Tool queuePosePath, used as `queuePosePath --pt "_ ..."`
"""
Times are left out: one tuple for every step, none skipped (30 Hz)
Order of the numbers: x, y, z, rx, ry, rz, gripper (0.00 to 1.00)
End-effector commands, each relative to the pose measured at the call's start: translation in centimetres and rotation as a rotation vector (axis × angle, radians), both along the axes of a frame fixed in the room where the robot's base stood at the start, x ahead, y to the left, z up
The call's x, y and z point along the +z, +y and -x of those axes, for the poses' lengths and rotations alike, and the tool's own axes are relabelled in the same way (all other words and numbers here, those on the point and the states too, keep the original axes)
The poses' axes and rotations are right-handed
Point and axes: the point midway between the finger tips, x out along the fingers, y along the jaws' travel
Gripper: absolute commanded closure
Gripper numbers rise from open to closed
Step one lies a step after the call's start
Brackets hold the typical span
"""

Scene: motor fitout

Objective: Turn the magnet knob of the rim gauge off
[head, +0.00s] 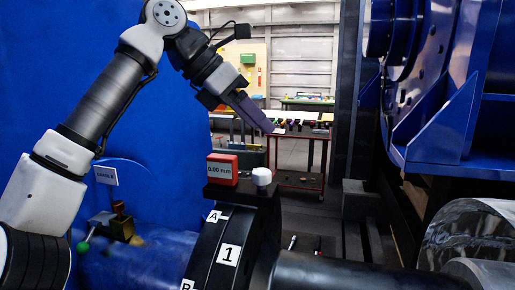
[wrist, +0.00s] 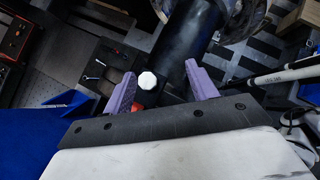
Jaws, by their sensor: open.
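The rim gauge is a red box (head: 222,169) reading "0.00 mm" on a dark base on top of the black coupling rim. Its white magnet knob (head: 262,177) stands on the right of that base. My gripper (head: 268,128) is above the knob, with a clear gap, its purple fingers pointing down and right. In the wrist view my gripper (wrist: 160,72) is open and empty. The white knob (wrist: 148,82) shows between the fingers there, nearer the left one. Part of the red gauge (wrist: 137,102) shows just below it. I cannot tell the knob's setting.
The black coupling (head: 210,250) carries labels "1", "A" and "B". A dark shaft (head: 360,275) runs right from it. Blue machinery (head: 440,100) stands at the right. A green-tipped lever (head: 84,246) and a small sign (head: 106,175) are at the left. A red cart (head: 300,180) stands behind.

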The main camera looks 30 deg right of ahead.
Motion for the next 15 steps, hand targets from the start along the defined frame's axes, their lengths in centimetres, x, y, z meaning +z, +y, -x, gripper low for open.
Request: queuePosePath --pt "1.0 0.1 -0.7 0.034 -0.034 -0.081 0.42" --pt "1.1 0.3 -1.1 0.053 -0.05 -0.126 0.42" --pt "1.2 0.6 -1.6 0.075 -0.069 -0.179 0.42" --pt "1.3 0.9 -1.9 0.091 -0.08 -0.214 0.42" --pt "1.5 1.2 -2.1 0.104 -0.089 -0.245 0.42" --pt "1.6 1.5 -2.4 0.12 -0.1 -0.278 0.42" --pt "1.7 1.7 -2.6 0.129 -0.107 -0.298 0.42" --pt "1.8 1.8 -2.7 0.138 -0.111 -0.314 0.42" --pt "1.8 2.0 -2.8 0.145 -0.115 -0.331 0.42" --pt "1.7 2.1 -2.9 0.149 -0.118 -0.34 0.42" --pt "1.6 2.1 -3.0 0.152 -0.121 -0.345 0.42" --pt "1.3 2.1 -3.0 0.154 -0.121 -0.351 0.42" --pt "1.0 2.0 -3.0 0.155 -0.121 -0.352 0.42" --pt "0.7 1.9 -3.0 0.155 -0.121 -0.353 0.42" --pt "0.1 1.7 -3.0 0.153 -0.119 -0.352 0.42"
